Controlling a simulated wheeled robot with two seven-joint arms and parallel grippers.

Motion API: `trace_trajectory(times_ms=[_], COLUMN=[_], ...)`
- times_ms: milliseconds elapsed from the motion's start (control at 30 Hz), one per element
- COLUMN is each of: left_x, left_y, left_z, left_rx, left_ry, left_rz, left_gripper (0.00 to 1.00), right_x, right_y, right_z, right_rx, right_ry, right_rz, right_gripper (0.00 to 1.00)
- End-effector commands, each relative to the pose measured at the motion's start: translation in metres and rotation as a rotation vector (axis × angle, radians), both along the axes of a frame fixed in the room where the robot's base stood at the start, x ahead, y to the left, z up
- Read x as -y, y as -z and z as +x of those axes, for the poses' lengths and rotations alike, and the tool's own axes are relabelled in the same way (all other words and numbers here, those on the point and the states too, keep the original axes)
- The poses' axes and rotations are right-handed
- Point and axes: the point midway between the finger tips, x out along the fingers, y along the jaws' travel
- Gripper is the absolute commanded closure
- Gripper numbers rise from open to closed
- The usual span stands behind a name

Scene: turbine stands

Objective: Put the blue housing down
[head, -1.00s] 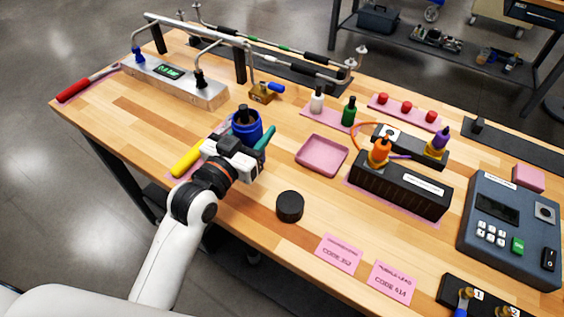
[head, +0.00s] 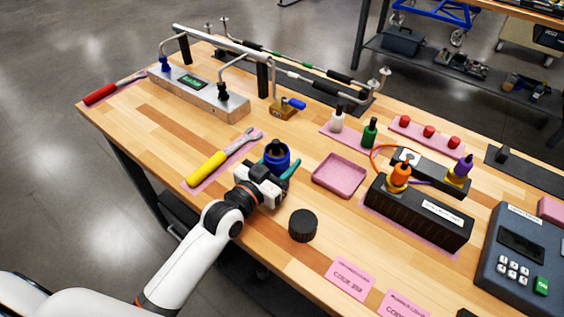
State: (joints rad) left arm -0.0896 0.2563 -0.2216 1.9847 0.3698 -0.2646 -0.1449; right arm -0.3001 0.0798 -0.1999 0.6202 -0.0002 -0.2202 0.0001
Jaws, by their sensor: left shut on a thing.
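The blue housing (head: 277,153) is a short blue cylinder with a dark inside and a black piece standing in its top. It is at the middle of the bench, right of the yellow-handled wrench. My left gripper (head: 272,176) is at its near side, shut on it, with a teal finger showing on the right. The gripper hides the housing's lower part, so I cannot tell whether its base touches the wood. My right gripper does not show.
A yellow-handled wrench (head: 207,167) on a pink mat lies just left. A black round cap (head: 303,225) stands near the front edge. An empty pink tray (head: 339,175) is to the right, a black block (head: 418,212) beyond it. Bare wood lies between the housing and the brass valve (head: 284,108).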

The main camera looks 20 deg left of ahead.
Motion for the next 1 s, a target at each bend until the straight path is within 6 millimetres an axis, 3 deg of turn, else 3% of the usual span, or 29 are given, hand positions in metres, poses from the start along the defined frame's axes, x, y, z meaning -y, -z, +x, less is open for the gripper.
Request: trace_trajectory(times_ms=[400, 433, 567, 900, 1000], left_x=[0.000, 0.000, 0.000, 0.000, -0.004], left_y=[0.005, 0.007, 0.006, 0.002, 0.005], left_z=[0.000, 0.000, 0.000, 0.000, -0.011], left_rx=[0.005, 0.001, 0.001, 0.001, -0.001], left_ry=[0.000, 0.000, 0.000, 0.000, 0.000], left_rz=[-0.001, 0.000, 0.000, 0.000, 0.001], left_gripper=[1.00, 0.50, 0.30, 0.30, 0.30], right_x=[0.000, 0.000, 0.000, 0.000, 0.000], right_y=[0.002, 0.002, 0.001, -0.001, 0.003], right_z=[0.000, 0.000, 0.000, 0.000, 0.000], right_rx=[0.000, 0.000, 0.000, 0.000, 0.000], right_ry=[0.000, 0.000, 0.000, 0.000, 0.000], right_rz=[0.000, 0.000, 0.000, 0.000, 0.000], right_gripper=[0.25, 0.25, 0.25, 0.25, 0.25])
